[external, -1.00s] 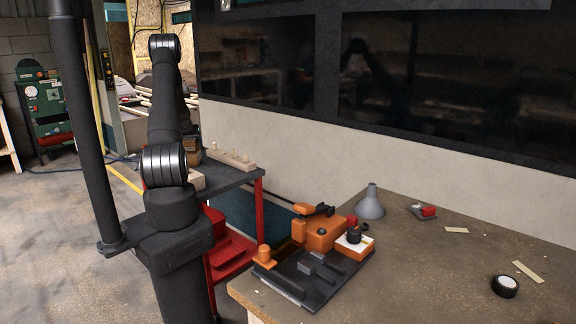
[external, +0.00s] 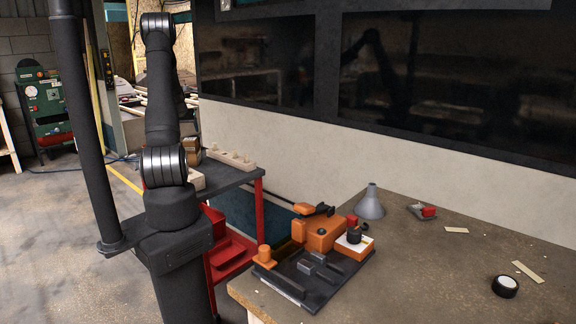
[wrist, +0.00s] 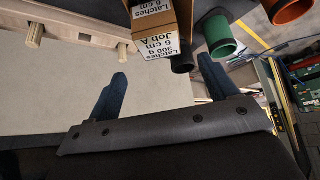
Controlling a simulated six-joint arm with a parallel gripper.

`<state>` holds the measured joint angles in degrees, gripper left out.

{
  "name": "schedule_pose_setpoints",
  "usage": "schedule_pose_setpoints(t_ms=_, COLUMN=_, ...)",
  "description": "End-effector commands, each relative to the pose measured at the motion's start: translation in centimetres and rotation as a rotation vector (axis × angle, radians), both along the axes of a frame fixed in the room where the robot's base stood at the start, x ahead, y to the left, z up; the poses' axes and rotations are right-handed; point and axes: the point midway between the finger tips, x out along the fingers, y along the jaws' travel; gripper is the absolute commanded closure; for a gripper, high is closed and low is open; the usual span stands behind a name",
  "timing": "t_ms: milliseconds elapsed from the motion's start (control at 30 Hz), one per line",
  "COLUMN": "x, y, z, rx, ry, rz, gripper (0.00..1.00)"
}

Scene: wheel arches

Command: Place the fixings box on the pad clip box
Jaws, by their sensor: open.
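A brown cardboard box (wrist: 152,14) with a white label reading "Latches 300 g 6 cm Job A" is at the top middle of the wrist view. Brown box surfaces (external: 192,146) also show on the cart in the external view, partly behind my arm. I cannot tell which box is the fixings box or the pad clip box; no such names are readable. My gripper (wrist: 161,75) is open, with its two blue fingers wide apart and nothing between them. The labelled box lies beyond the fingertips. My gripper is hidden behind my arm in the external view.
A pale wooden rail with pegs (external: 231,159) lies on the dark cart top. Black (wrist: 183,58), green (wrist: 219,36) and orange (wrist: 285,10) tubes stand beside the box. The workbench (external: 430,270) at right holds an orange-and-black assembly (external: 320,235), a funnel (external: 370,205) and tape (external: 505,286).

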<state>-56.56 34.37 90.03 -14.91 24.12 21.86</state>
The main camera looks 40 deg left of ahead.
Motion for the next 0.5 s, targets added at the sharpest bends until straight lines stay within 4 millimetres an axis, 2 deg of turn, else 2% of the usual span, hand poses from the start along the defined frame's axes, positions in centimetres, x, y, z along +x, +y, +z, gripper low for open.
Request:
schedule_pose_setpoints(t_ms=200, x=-0.7, y=-0.7, z=1.4, rx=0.0, ry=0.0, rz=0.001, gripper=0.22)
schedule_pose_setpoints(t_ms=500, x=-0.7, y=-0.8, z=1.6, rx=0.0, ry=0.0, rz=0.001, gripper=0.22)
